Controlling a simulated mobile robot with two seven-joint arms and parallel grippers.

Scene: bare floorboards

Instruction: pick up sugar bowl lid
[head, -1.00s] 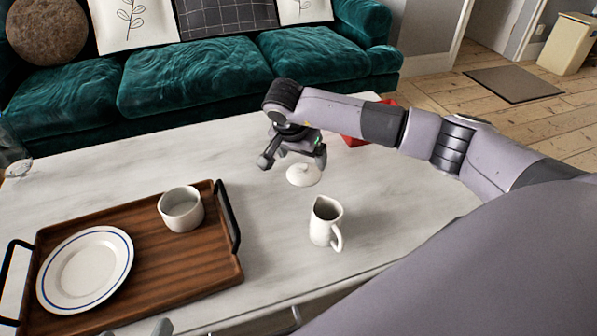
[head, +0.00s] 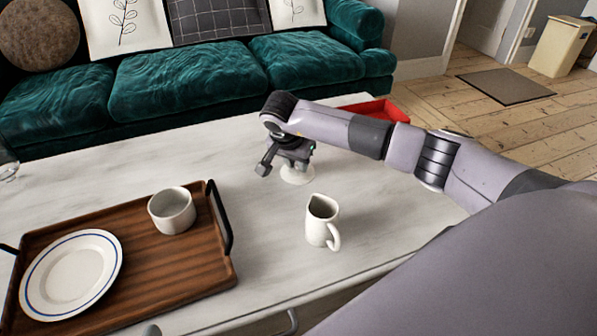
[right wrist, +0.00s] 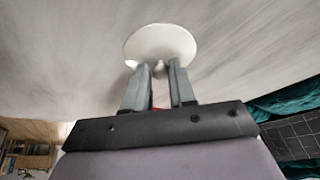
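The sugar bowl lid (head: 297,177) is a small white round lid lying on the pale table, right under my right gripper (head: 284,168). In the right wrist view the lid (right wrist: 160,42) is a white disc with a small knob toward the fingers. The right gripper (right wrist: 160,75) is open, its two fingertips on either side of the knob with a gap visible between them. In the head view the gripper hides part of the lid. Only a small grey tip of what seems to be my left gripper (head: 152,330) shows at the bottom edge.
A white creamer jug (head: 321,222) stands just in front of the lid. A wooden tray (head: 180,262) at left holds a white cup (head: 172,210) and a blue-rimmed plate (head: 72,274). A red tray (head: 385,108) lies behind my right arm. A green sofa (head: 190,85) stands behind the table.

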